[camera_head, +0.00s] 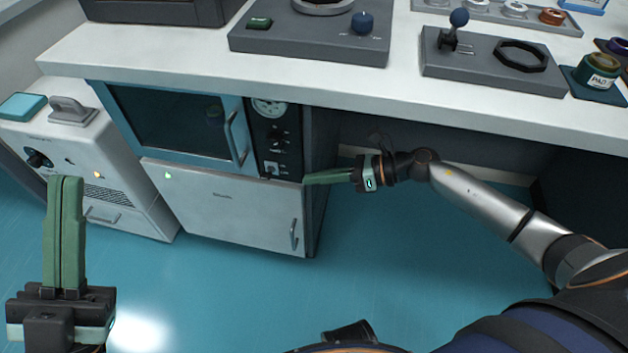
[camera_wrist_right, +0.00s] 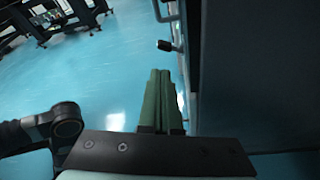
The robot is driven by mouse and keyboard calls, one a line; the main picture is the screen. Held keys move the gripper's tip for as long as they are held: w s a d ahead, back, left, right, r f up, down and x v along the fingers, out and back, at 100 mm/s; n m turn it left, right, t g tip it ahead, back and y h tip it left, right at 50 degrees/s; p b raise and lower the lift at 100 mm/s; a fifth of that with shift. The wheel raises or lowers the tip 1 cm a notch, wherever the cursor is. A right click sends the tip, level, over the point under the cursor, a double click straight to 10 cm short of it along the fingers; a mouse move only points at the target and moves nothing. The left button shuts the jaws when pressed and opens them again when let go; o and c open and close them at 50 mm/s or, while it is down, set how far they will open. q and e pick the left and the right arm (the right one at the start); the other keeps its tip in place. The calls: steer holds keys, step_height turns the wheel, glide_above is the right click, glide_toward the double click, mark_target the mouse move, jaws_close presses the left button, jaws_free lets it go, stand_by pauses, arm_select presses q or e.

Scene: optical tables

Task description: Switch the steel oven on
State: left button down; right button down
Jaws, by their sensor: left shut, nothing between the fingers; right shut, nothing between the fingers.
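The steel oven (camera_head: 222,205) stands under the bench, with a blue-framed dark window door above a pale steel lower panel. Its dark control strip (camera_head: 262,140) carries a round gauge (camera_head: 269,108), small knobs and a small switch (camera_head: 271,169) near the bottom. My right gripper (camera_head: 308,179) is shut and empty, its fingertips at the right edge of the oven, just right of the switch. In the right wrist view its shut fingers (camera_wrist_right: 160,75) point along the oven front, with a small dark-tipped lever (camera_wrist_right: 166,46) just beyond them. My left gripper (camera_head: 66,180) is shut and empty at lower left.
A white cabinet (camera_head: 130,185) with a black knob and an orange lamp stands left of the oven. The white bench top (camera_head: 190,50) overhangs the oven and carries grey devices (camera_head: 310,42). A small pale light (camera_head: 167,175) shows on the oven's lower panel. The blue floor is clear.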

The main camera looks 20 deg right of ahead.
steer(key=shift+s+d+r, duration=0.1)
steer(key=shift+s+d, duration=0.05)
steer(key=shift+d, duration=0.15)
stand_by(0.4)
